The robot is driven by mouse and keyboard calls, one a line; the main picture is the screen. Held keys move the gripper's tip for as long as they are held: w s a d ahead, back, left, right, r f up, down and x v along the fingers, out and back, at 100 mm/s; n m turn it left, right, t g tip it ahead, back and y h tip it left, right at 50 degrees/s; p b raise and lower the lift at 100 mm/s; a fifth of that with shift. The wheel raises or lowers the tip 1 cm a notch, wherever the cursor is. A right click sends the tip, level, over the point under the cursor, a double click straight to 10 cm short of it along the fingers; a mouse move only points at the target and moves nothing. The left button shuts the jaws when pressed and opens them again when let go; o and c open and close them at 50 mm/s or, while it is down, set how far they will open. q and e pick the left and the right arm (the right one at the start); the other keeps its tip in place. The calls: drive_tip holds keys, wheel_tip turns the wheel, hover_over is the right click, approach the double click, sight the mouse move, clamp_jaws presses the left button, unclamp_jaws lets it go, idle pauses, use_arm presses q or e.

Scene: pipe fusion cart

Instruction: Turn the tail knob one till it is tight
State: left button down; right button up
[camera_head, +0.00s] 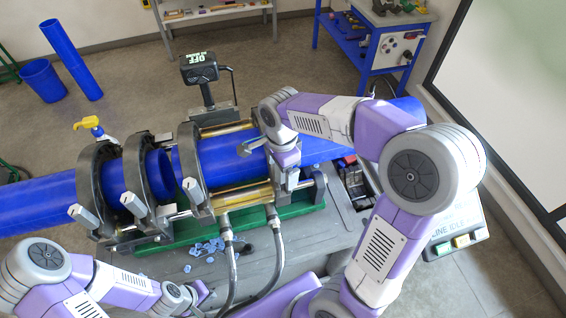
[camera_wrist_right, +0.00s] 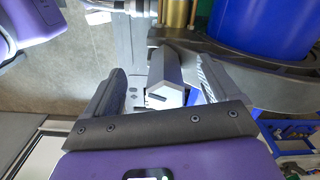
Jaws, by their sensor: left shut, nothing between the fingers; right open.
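The grey hexagonal knob (camera_wrist_right: 168,90) shows in the right wrist view, between the two fingers of my right gripper (camera_wrist_right: 160,72). The fingers are open on either side of it, with a gap to the left finger; contact on the right is unclear. In the head view my right gripper (camera_head: 285,178) points down at the rightmost clamp of the fusion machine, and my wrist hides most of that knob. My left gripper (camera_head: 188,297) is shut and empty at the bottom, in front of the cart. Which knob is numbered one cannot be read.
A blue pipe (camera_head: 40,202) runs through the black clamps (camera_head: 95,185), with a gap between its two ends. Similar grey knobs (camera_head: 82,214) stick out of the other clamps. Hoses (camera_head: 230,265) and blue shavings (camera_head: 207,246) lie in front. A control box (camera_head: 458,235) stands at right.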

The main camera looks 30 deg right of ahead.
drive_tip(key=shift+w+r, duration=0.15)
drive_tip(key=shift+w, duration=0.1)
drive_tip(key=shift+r+p, duration=0.55)
drive_tip(key=shift+r, duration=0.05)
wheel_tip(320, 180, up, 5)
drive_tip(key=p, duration=0.4)
drive_tip(key=shift+f, duration=0.25)
drive_tip(key=shift+d, duration=0.1)
